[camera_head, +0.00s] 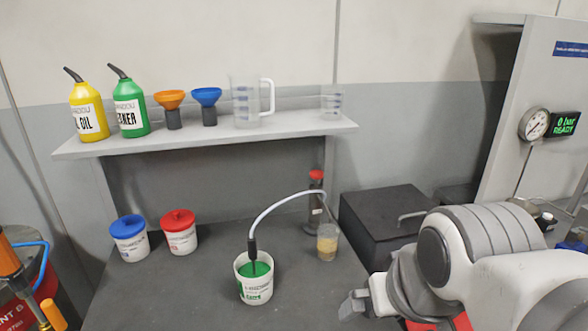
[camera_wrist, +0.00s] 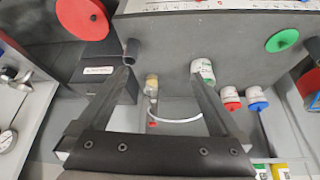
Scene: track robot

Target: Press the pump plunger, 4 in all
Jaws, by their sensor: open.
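The pump (camera_head: 314,212) is a slim dark cylinder with a red plunger knob (camera_head: 316,175) on top, upright at the back of the dark bench. In the wrist view the red knob (camera_wrist: 153,124) is small, between my fingers and beyond them. A pale hose (camera_head: 275,203) curves from the pump into a white tub with green contents (camera_head: 256,287). A clear cup of beige liquid (camera_head: 327,246) stands just in front of the pump. My gripper (camera_head: 354,304) is open and empty, at the front right of the bench, apart from the pump. It also shows in the wrist view (camera_wrist: 161,74).
A black box (camera_head: 378,222) stands right of the pump. Blue-lidded (camera_head: 130,243) and red-lidded (camera_head: 179,235) tubs stand at left. A shelf (camera_head: 200,139) with bottles, funnels and jugs hangs above. A display (camera_head: 564,124) reads 0 bar READY. The bench's front left is clear.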

